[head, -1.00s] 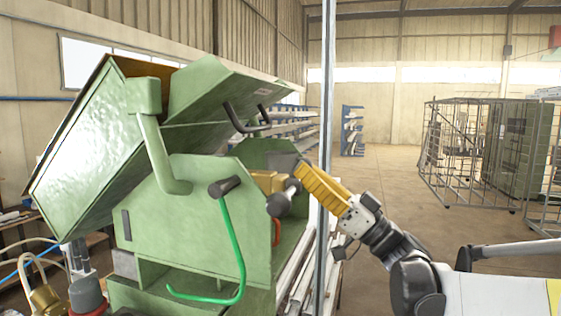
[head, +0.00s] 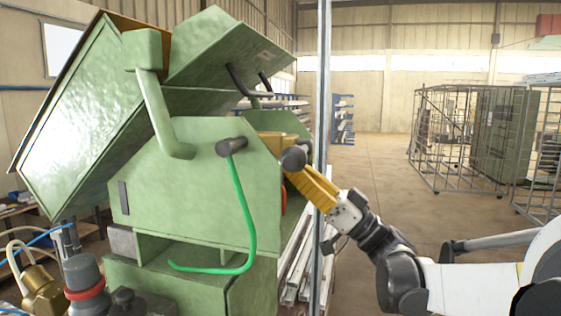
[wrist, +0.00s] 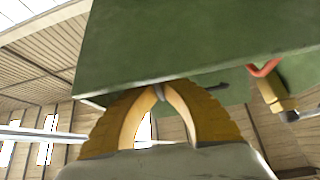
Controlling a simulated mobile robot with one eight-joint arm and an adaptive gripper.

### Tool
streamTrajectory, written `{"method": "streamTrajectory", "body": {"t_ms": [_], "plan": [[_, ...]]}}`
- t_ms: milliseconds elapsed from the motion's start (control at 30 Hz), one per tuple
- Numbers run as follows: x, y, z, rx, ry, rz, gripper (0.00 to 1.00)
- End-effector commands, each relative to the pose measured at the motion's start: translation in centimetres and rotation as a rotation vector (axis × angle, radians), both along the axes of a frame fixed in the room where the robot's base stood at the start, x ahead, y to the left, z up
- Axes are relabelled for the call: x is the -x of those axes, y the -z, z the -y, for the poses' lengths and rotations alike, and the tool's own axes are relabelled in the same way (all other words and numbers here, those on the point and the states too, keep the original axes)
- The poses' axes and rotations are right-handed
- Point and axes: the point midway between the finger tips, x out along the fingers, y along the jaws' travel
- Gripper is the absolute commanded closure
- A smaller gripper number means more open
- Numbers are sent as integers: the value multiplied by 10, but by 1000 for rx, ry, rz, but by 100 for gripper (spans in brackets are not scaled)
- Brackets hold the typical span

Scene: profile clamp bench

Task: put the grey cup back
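No grey cup can be made out for certain. A grey, rounded, cup-like piece with a red band (head: 82,277) stands at the lower left of the head view, beside brass fittings; I cannot tell whether it is the cup. My gripper (head: 296,172) has yellow fingers and is at the right side of the green machine (head: 190,200), its tips partly behind a dark grey round knob (head: 293,158). In the wrist view the fingers (wrist: 160,92) curve together and meet at the tips, just below a green panel (wrist: 210,45). Nothing shows held between them.
A thin grey upright post (head: 323,90) stands next to my gripper. A green bent lever (head: 243,215) hangs on the machine's front. Light metal profiles (head: 296,265) lie beside the machine. A wire cage (head: 430,140) stands at right; the floor before it is clear.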

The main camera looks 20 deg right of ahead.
Motion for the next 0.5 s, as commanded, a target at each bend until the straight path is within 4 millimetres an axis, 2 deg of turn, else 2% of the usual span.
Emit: {"method": "streamTrajectory", "body": {"t_ms": [33,133,500], "plan": [[0,7,0,0,0,0,100],[0,12,0,0,0,0,100],[0,12,0,0,0,0,100]]}}
